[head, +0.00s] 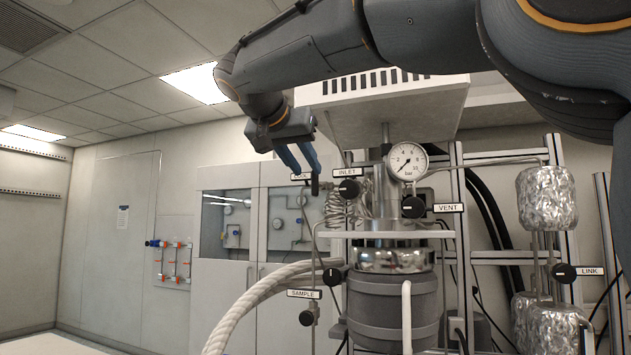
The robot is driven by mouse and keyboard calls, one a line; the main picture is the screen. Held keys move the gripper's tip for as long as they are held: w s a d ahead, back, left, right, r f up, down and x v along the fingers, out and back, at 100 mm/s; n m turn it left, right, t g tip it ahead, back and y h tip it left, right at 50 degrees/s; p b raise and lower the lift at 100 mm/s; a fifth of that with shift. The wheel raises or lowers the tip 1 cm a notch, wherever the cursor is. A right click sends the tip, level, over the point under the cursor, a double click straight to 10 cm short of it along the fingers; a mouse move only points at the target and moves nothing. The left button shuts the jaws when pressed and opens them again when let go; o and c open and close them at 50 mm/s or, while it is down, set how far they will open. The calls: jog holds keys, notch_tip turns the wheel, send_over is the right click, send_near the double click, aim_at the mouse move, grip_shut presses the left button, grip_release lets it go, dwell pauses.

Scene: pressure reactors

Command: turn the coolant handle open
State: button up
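No label reading coolant is legible in the head view. A black knob (333,277) sits beside the thick white hoses, left of the reactor vessel (391,305); I cannot tell whether it is the coolant handle. My gripper (306,171) hangs at upper centre, left of the INLET knob (349,188), with its two bluish fingers pointing down and apart. The fingers partly cover a small label behind them. A dark upright piece (315,185) shows at the fingertips; I cannot tell whether they touch it. Nothing is clearly held.
A pressure gauge (407,162) and the VENT knob (412,207) are right of the INLET knob. The SAMPLE knob (306,318) is low, the LINK knob (564,273) far right. White hoses (262,300) curve out at front left. Metal frame posts surround the vessel.

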aim_at(313, 177)
jog(key=p+x, duration=0.2)
jog(key=x, duration=0.5)
jog(key=shift+w+d, duration=0.1)
jog(key=shift+w, duration=0.05)
jog(key=shift+c, duration=0.2)
grip_shut()
